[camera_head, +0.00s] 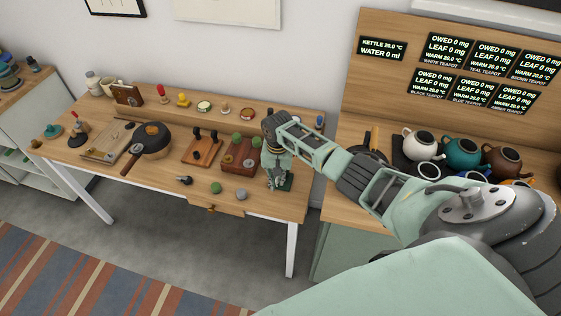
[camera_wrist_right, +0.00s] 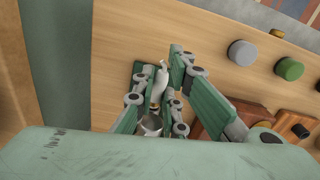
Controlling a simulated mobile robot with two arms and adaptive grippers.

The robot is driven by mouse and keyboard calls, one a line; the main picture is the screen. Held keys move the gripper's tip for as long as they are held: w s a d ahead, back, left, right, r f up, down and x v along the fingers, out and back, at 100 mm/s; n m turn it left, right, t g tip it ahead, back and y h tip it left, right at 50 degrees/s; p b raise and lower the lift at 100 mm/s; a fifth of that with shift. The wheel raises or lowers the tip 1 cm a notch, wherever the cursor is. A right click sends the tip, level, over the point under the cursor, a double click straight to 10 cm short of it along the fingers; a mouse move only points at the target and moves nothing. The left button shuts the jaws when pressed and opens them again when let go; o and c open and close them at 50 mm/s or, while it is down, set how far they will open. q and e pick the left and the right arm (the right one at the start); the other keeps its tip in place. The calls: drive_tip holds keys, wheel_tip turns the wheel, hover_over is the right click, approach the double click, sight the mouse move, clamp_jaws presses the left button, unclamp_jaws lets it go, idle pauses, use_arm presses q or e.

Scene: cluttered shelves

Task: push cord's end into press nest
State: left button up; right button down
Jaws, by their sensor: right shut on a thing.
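My right gripper (camera_head: 276,178) points down at the right end of the wooden table. In the wrist view its green fingers (camera_wrist_right: 166,72) are closed around a small pale, slender piece (camera_wrist_right: 161,77) with a yellowish band. I cannot tell whether this is the cord's end or part of the press. A small round metallic cup (camera_wrist_right: 151,124) shows low between the fingers. A dark green base (camera_head: 285,184) sits on the table under the gripper; it may be the press. The nest and the cord are not clearly visible. My left gripper is out of view.
Left of the gripper stand a reddish wooden block (camera_head: 239,156) with round knobs, another wooden stand (camera_head: 203,150) and a dark pan (camera_head: 152,139). Grey (camera_head: 241,193) and green (camera_head: 216,188) knobs lie near the front edge. Teapots (camera_head: 462,152) stand on the right-hand counter.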

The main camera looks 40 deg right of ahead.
sight(278, 179)
drive_tip(key=shift+d, duration=0.1)
drive_tip(key=c, duration=1.7)
unclamp_jaws()
drive_tip(key=shift+w, duration=0.1)
drive_tip(key=shift+r, duration=0.15)
wheel_tip(278, 179, up, 12)
drive_tip(key=shift+d+f, duration=0.1)
drive_tip(key=shift+f, duration=0.05)
